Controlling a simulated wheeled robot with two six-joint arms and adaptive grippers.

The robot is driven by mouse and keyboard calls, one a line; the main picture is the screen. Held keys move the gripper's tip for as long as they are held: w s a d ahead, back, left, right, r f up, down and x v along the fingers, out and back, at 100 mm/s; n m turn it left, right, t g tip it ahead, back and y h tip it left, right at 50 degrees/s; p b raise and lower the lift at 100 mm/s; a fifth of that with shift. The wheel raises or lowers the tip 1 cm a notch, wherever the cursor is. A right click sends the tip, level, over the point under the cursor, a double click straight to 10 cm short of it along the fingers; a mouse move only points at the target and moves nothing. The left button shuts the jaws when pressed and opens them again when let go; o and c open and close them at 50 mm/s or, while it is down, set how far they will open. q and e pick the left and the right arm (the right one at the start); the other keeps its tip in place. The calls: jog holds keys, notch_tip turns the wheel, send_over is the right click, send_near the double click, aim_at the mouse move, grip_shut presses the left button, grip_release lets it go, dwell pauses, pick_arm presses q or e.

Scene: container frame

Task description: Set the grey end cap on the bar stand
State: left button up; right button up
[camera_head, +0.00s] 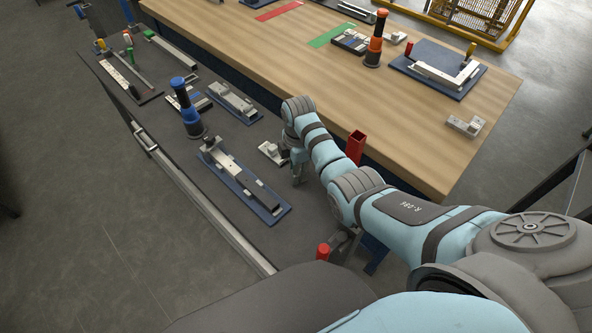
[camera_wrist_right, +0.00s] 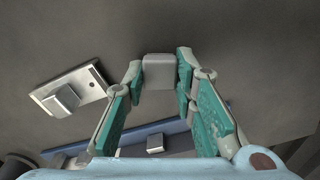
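The grey end cap (camera_wrist_right: 158,72) is a small rounded block between the fingertips of my right gripper (camera_wrist_right: 160,70) in the right wrist view. Both fingertips lie against its sides. In the head view my right gripper (camera_head: 298,175) points down low over the dark bench, and the cap is hidden there. A blue base with a silver bar (camera_head: 229,163), which looks like the bar stand, lies left of the gripper. A blue edge with a small block (camera_wrist_right: 155,143) shows low in the wrist view. My left gripper is not in view.
A metal plate with a block (camera_head: 270,152) lies beside the gripper; it also shows in the wrist view (camera_wrist_right: 68,95). A blue-and-black post (camera_head: 186,110) stands behind the stand. A red square tube (camera_head: 356,146) rises right of my arm. The wooden table (camera_head: 440,150) is beyond.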

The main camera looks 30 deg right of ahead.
jog(key=o, duration=0.3)
jog(key=shift+o, duration=0.2)
jog(key=shift+r, duration=0.1)
jog(key=shift+s, duration=0.1)
notch_tip(320, 180, up, 12)
jog(key=p, duration=0.2)
jog(key=shift+r, duration=0.15)
jog(key=shift+d, duration=0.2)
